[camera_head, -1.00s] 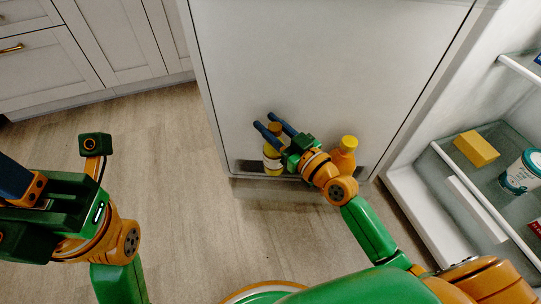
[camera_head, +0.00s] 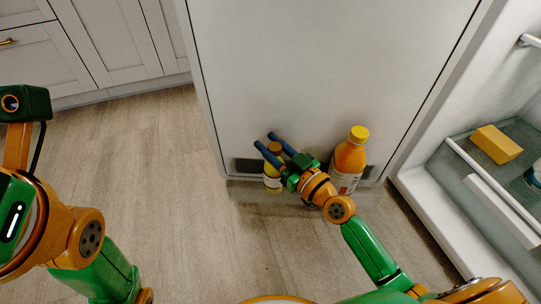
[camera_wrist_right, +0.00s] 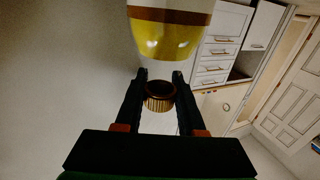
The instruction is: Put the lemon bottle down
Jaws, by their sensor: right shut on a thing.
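The gripper covers part of the bottle in the head view. I cannot tell whether its base touches a surface. My left arm shows at the left edge; its fingers are out of frame.
A larger orange bottle (camera_head: 349,163) with a yellow cap stands just right of my right gripper. The white panel (camera_head: 310,70) is close behind both. Open shelves with a yellow box (camera_head: 496,144) are at the right. The wooden floor (camera_head: 165,200) to the left is clear.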

